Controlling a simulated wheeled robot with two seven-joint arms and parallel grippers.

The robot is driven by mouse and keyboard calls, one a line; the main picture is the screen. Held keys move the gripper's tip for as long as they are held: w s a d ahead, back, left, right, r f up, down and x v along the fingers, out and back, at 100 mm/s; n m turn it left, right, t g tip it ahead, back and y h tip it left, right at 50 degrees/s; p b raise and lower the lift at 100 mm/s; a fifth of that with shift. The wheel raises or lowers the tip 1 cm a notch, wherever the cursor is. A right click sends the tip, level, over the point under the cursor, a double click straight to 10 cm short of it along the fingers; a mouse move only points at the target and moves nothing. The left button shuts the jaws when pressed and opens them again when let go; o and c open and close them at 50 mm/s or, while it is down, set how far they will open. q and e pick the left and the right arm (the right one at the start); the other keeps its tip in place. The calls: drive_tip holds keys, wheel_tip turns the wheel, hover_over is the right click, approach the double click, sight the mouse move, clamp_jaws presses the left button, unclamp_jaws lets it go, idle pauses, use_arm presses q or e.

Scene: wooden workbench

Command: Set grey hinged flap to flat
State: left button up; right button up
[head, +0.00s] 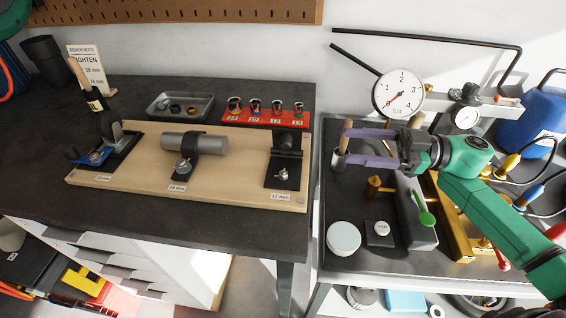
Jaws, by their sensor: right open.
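A dark grey hinged flap (287,141) appears to stand upright at the back of a black plate (275,178) on the right end of the wooden board. My right gripper (344,147) has two purple fingers, spread apart and pointing left. It is over the right-hand bench, to the right of the flap and apart from it. A wooden-handled tool in a cup shows by the fingertips; whether they touch cannot be told. My left gripper is not in view.
The wooden board (230,189) also carries a clamped grey cylinder (188,141) and a blue-and-black fixture (97,155). A red socket rack (264,114) and grey tray (180,106) stand behind. A gauge (399,93) rises behind my right gripper. A gap separates the benches.

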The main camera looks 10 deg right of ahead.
sight(284, 144)
drive_tip(key=p+x, duration=0.2)
drive_tip(key=x, duration=0.5)
drive_tip(key=p+x, duration=0.2)
drive_tip(key=x, duration=0.5)
drive_tip(key=shift+s+a+f, duration=0.1)
drive_tip(key=shift+a, duration=0.25)
drive_tip(key=shift+f, duration=0.1)
clamp_jaws()
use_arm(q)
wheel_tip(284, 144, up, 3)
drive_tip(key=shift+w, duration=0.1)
use_arm(e)
drive_tip(key=shift+f, duration=0.2)
